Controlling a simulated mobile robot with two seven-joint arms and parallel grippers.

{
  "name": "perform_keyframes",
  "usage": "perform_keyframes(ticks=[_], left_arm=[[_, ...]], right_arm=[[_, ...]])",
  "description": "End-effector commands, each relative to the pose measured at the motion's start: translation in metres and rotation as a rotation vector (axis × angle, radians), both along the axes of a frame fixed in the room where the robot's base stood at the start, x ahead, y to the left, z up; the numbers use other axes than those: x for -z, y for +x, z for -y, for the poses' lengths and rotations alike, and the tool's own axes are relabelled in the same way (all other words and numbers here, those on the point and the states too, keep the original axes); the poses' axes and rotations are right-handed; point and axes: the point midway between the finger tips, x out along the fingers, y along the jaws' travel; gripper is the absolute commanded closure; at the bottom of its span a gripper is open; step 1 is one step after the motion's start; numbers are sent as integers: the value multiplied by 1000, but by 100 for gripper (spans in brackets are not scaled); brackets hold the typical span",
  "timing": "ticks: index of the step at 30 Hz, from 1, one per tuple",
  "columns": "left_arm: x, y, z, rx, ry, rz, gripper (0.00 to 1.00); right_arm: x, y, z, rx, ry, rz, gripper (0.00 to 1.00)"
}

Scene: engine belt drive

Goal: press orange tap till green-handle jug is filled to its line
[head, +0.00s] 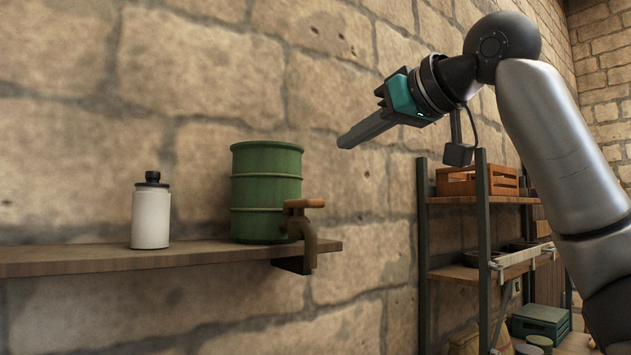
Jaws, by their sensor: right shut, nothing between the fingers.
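A green ribbed drum (266,190) stands on a wooden wall shelf (120,256). A brown tap (309,238) with an orange-brown handle (304,203) sticks out from the drum's lower right side, over the shelf's right end. My right gripper (342,143) is shut and empty. It points left and down, above and to the right of the tap handle, apart from it. No jug with a green handle shows in the view. My left gripper is not in view.
A white bottle with a black cap (151,214) stands on the shelf, left of the drum. A metal rack (483,230) at the right holds a wooden crate (478,180) and a green box (540,322). The stone wall lies close behind the shelf.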

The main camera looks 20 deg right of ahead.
Motion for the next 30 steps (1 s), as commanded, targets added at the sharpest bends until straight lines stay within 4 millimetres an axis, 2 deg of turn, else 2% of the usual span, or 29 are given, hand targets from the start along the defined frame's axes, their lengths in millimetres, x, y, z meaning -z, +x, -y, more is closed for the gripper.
perform_keyframes(ticks=[4,17,23,30], left_arm=[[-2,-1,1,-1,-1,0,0],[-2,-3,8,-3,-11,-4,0],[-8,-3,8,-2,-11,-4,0],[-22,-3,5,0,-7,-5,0]], right_arm=[[0,-2,6,-6,21,-18,100],[1,1,5,-8,24,-21,100],[6,22,-3,-10,23,-25,100],[18,70,-20,-9,22,-25,100]])
